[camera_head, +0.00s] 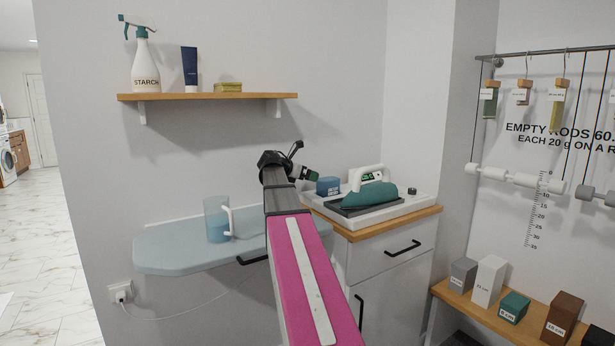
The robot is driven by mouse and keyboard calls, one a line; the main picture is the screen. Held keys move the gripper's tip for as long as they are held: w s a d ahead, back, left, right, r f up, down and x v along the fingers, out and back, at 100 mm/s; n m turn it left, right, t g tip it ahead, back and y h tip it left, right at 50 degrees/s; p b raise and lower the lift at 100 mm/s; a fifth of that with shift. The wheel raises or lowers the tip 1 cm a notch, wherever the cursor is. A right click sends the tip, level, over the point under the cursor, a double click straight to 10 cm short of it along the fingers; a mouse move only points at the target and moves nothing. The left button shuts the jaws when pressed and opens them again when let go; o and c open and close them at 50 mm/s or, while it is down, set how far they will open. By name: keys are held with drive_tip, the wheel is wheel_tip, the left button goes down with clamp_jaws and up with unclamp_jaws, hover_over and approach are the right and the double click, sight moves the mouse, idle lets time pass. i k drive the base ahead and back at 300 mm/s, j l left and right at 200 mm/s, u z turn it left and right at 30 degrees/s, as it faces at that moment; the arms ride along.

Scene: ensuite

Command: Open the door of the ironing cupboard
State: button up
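The ironing cupboard is a white cabinet (392,275) with a wooden top, right of centre. Its upper drawer front has a horizontal black handle (403,248). Below it, the white door (390,310) has an upright black handle (359,311) near its left edge. The door looks closed; its lower part is cut off by the picture's bottom edge. My arm, with a pink link, reaches up in front of the cupboard's left side and hides part of it. My gripper (303,161) is above and left of the cupboard top, well away from the door handle. Its finger opening is unclear.
A tray (398,209) with a teal iron (369,195) stands on the cupboard. A pale blue ironing board (175,252) bears a jug (216,220); another black handle (252,260) shows at its edge. A low shelf with labelled blocks (488,281) is at right.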

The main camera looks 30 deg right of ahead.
sight(387, 306)
drive_tip(key=k, duration=1)
